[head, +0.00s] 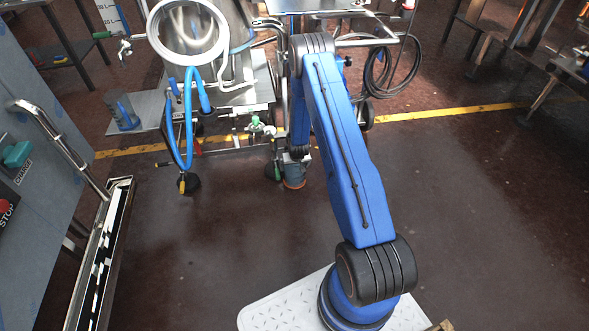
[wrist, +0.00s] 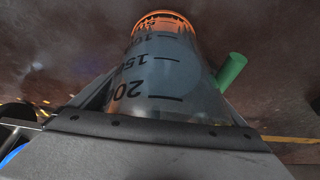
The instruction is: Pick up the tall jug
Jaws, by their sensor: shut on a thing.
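My gripper (head: 297,155) hangs low over the brown floor at the end of my blue arm. It is shut on a clear grey jug (head: 294,172) with an orange lower end. In the wrist view the jug (wrist: 160,70) fills the middle between the jaws, with dark volume marks on its wall and an orange far end. A green bar (wrist: 231,70), perhaps its handle, sticks out on the right. The jaws hide its near end. I cannot tell whether the jug has liquid in it or how far it is from the floor.
A steel machine (head: 235,60) with a round metal ring (head: 188,32) and blue hose (head: 188,130) stands behind and left. A bluish vessel (head: 123,112) rests on a metal plate. A control panel (head: 35,160) is at left. The floor (head: 470,200) at right is clear.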

